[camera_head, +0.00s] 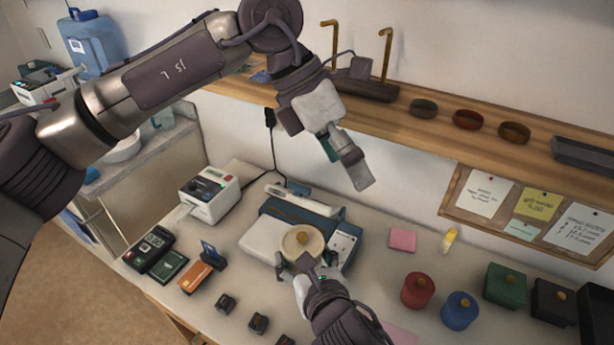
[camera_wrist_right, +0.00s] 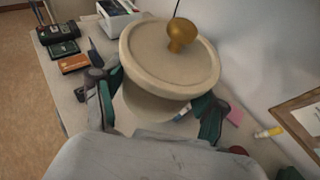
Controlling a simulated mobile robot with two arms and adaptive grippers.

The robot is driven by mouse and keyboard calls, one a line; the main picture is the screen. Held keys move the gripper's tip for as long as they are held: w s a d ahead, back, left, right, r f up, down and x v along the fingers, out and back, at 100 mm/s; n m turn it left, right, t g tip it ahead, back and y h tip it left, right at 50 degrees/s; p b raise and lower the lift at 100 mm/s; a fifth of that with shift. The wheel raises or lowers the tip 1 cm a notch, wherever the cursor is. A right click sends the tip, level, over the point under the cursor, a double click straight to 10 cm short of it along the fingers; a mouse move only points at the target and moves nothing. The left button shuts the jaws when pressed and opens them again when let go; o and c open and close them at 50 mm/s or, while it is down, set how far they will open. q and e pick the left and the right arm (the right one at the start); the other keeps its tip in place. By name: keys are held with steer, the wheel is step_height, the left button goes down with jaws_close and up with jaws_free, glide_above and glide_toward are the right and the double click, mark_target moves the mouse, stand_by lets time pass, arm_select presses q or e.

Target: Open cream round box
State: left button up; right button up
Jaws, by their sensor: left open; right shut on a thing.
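The cream round box (camera_head: 300,243) has a flat lid with a gold knob. In the head view it is at the white device on the table; whether it touches the device I cannot tell. My right gripper (camera_head: 304,264) is shut on the box from the near side. In the right wrist view the box (camera_wrist_right: 155,106) is between the two fingers of my right gripper (camera_wrist_right: 158,115), below the lid (camera_wrist_right: 170,60), which sits on top. My left gripper (camera_head: 350,165) is open and empty, in the air above and to the right of the box.
A red round box (camera_head: 417,290), a blue box (camera_head: 460,308), a green box (camera_head: 504,285) and a dark box (camera_head: 553,301) stand at right. A wooden shelf (camera_head: 440,130) runs behind. A label printer (camera_head: 209,193) and card readers (camera_head: 150,249) are at left.

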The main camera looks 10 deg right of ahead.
mark_target(305, 235)
arm_select(q)
steer(key=a+f+t+y, duration=0.2)
steer(key=a+t+y, duration=0.1)
steer(key=a+y, duration=0.25)
steer(key=shift+m, duration=0.4)
step_height(305, 235, down, 12)
steer(key=shift+a+r, duration=0.1)
steer(key=shift+a, duration=0.05)
jaws_close()
stand_by(0.3)
steer(key=shift+r, duration=0.4)
steer(key=shift+r, duration=0.2)
stand_by(0.6)
